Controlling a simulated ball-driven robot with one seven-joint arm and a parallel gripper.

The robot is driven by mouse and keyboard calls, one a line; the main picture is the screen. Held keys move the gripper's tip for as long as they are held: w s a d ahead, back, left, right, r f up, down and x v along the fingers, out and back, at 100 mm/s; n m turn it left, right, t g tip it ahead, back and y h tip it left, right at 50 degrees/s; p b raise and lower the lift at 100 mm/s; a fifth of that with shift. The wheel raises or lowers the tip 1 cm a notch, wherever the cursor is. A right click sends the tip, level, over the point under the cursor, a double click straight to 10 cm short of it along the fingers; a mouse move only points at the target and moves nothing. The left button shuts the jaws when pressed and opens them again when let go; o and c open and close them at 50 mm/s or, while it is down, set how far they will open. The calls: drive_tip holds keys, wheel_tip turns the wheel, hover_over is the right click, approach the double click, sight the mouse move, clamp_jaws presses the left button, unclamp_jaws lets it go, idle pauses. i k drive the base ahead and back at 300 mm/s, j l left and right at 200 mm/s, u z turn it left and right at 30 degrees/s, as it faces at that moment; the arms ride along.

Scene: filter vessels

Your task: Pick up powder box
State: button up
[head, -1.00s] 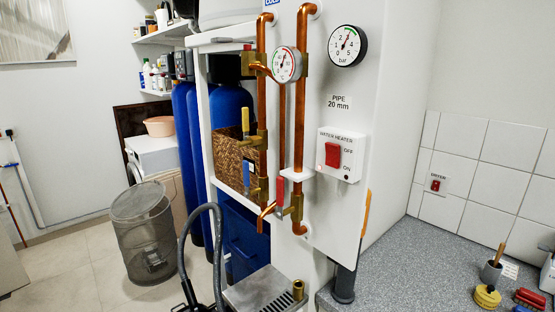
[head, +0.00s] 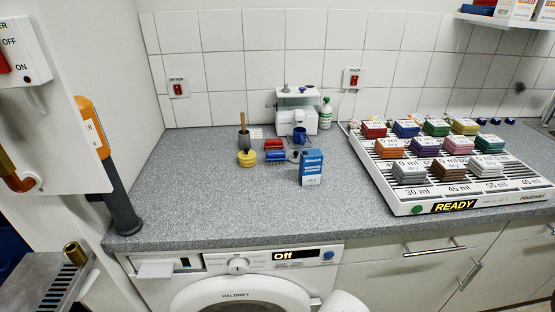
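A small upright box, blue with a white lower label (head: 312,168), stands on the grey speckled worktop, near the middle of the head view. It looks like the powder box, but its print is too small to read. Nothing covers its front. My gripper is not in view.
A white rack (head: 440,208) with colored blocks and a "READY" display is at right. The worktop in front is clear. A washing machine (head: 225,285) sits below.

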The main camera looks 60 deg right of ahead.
sight(310, 161)
drive_tip(key=z, duration=1.25)
